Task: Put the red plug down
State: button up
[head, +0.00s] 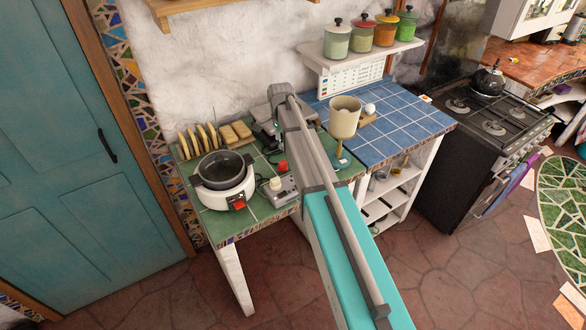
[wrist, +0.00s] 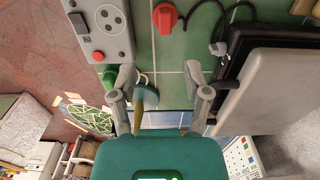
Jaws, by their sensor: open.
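The red plug (wrist: 166,17) lies on the green tiled counter (wrist: 170,50), near the top edge of the wrist view. A dark cable shows beside it on the right. In the head view the red plug (head: 282,167) shows just left of my arm. My gripper (wrist: 159,76) is open in the wrist view, its two fingers spread with no plug between them. The plug is apart from the fingers, beyond their tips in the picture. In the head view my arm hides most of the gripper.
A black and grey device (wrist: 270,85) is on the right.

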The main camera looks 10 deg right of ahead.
jog(key=s+n, duration=1.4)
jog(key=s, duration=1.4)
notch_tip(320, 180, down, 4)
jog(key=b, duration=0.3)
jog(key=shift+r+b, duration=0.15)
jog(key=shift+b, duration=0.25)
